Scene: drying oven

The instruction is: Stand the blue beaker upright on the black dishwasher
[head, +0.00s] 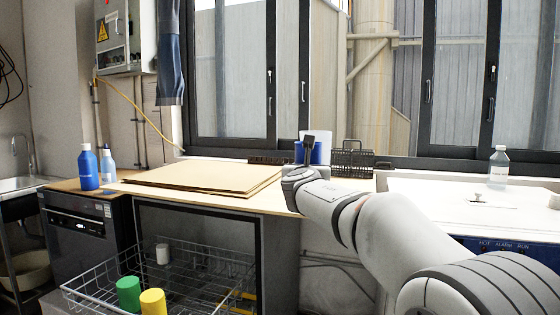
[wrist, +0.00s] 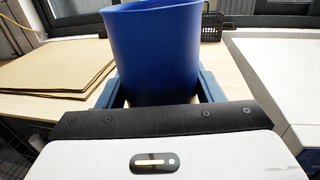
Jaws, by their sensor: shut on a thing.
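The blue beaker (wrist: 155,50) is between the two fingers of my gripper (wrist: 160,92) in the wrist view, which are shut on it. Its open rim is at the top, and it looks about upright. In the head view the beaker (head: 317,154) shows partly behind my gripper (head: 307,152), over the back of the wooden worktop. The black dishwasher (head: 85,240) stands at the left, well apart from my gripper. Its wooden top (head: 68,184) carries a blue bottle (head: 88,167) and a lighter blue bottle (head: 108,166) towards the back.
Flat brown boards (head: 205,177) lie on the worktop between dishwasher and gripper. A wire rack (head: 165,280) with green (head: 129,293) and yellow (head: 153,301) beakers juts out below. A black basket (head: 352,160) stands behind; a clear bottle (head: 498,167) stands on the white unit at right.

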